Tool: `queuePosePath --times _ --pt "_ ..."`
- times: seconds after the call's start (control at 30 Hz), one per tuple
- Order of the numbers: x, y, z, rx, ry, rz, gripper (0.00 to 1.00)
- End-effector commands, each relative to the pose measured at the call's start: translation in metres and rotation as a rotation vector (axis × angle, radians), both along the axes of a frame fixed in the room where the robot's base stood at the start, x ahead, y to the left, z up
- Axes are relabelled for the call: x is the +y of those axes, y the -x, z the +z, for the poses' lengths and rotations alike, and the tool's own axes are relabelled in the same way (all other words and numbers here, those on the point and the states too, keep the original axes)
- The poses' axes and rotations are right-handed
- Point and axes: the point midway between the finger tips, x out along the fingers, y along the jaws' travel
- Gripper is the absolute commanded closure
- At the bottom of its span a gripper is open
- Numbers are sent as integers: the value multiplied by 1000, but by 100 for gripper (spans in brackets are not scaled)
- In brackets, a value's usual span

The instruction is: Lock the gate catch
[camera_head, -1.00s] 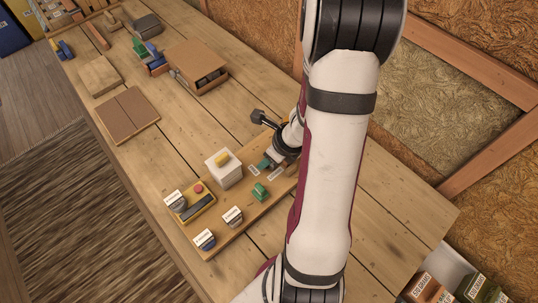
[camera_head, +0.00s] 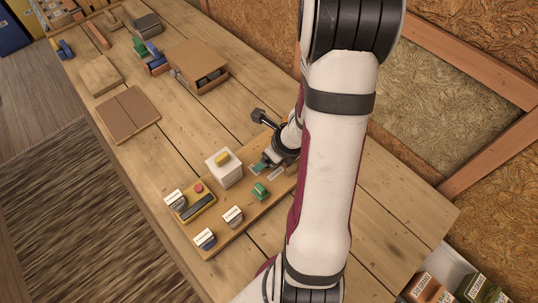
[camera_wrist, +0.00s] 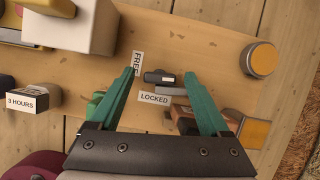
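The gate catch shows in the wrist view as a dark knob (camera_wrist: 158,76) with a grey bar (camera_wrist: 174,91) on a wooden board. The knob lies between two white labels, FREE (camera_wrist: 137,63) and LOCKED (camera_wrist: 155,99). The bar runs right, partly behind the right finger. My gripper (camera_wrist: 161,74) has teal fingers spread apart, one on each side of the knob, with gaps visible. I cannot tell the fingertips' height above the board. In the head view my gripper (camera_head: 264,163) is over the board's far end; the catch is mostly hidden by it.
A round yellow-topped knob (camera_wrist: 262,59) stands right of the catch.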

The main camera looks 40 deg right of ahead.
Motion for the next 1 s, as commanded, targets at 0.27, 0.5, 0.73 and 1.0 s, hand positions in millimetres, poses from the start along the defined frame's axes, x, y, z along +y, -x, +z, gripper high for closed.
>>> queuePosePath --times 0.27,0.5,0.73,1.0 --pt "0 1 4 -2 0 1 20" --pt "-2 12 31 -5 3 2 20" --pt "-4 26 68 -9 4 -1 20" --pt "-7 52 127 -4 5 -5 20"
